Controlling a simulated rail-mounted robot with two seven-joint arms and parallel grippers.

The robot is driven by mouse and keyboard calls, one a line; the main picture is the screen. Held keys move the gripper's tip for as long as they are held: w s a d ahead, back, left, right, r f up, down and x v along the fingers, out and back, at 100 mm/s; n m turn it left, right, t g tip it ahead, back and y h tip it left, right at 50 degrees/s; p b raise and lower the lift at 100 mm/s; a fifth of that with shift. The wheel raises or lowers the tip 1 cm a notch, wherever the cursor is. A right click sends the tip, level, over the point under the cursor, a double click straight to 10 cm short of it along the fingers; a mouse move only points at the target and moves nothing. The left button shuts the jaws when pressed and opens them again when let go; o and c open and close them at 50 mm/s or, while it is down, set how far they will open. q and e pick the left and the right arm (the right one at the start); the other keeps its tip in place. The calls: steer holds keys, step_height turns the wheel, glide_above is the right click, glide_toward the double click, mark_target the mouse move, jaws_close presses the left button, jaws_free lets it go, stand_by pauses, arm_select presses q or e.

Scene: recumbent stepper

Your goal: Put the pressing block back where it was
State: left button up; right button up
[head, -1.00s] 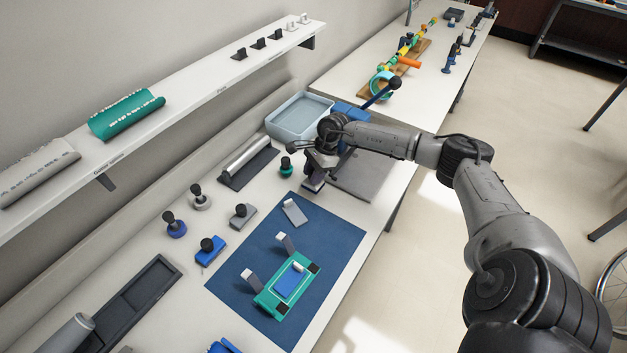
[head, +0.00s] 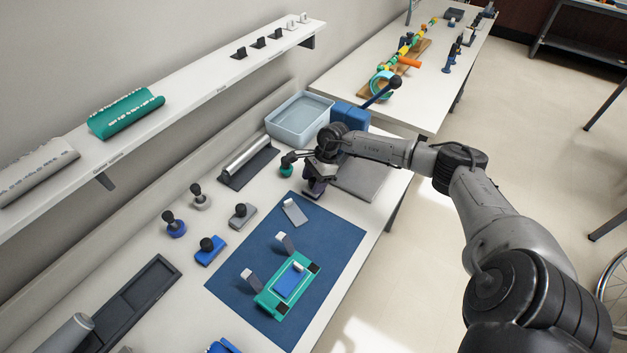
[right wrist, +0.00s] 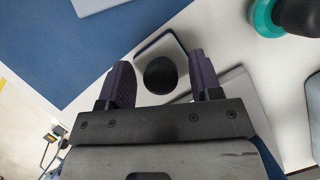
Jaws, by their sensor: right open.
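A pale grey block (right wrist: 160,48) with a round black knob (right wrist: 160,74) lies between my right fingers in the right wrist view. It looks like the pressing block, though other knobbed blocks are on the bench. My right gripper (head: 316,188) is open, with dark purple fingers on either side of the knob (right wrist: 160,80); I see gaps between them and the knob. In the head view the gripper hides most of this block, near the far right edge of the blue mat (head: 340,232). My left gripper is not in view.
A green frame with a blue pad (head: 287,284) and a light block (head: 295,212) are on the mat. A green round tool (head: 286,170), a grey knobbed block (head: 243,217) and a blue one (head: 209,251) stand left. A grey board (head: 365,178) and pale tray (head: 299,120) lie beyond.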

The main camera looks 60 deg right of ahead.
steer(key=shift+r, duration=0.1)
steer(key=shift+d+r, duration=0.1)
steer(key=shift+r, duration=0.1)
steer(key=v, duration=1.1)
steer(key=shift+r, duration=0.3)
steer(key=shift+s+d, duration=0.1)
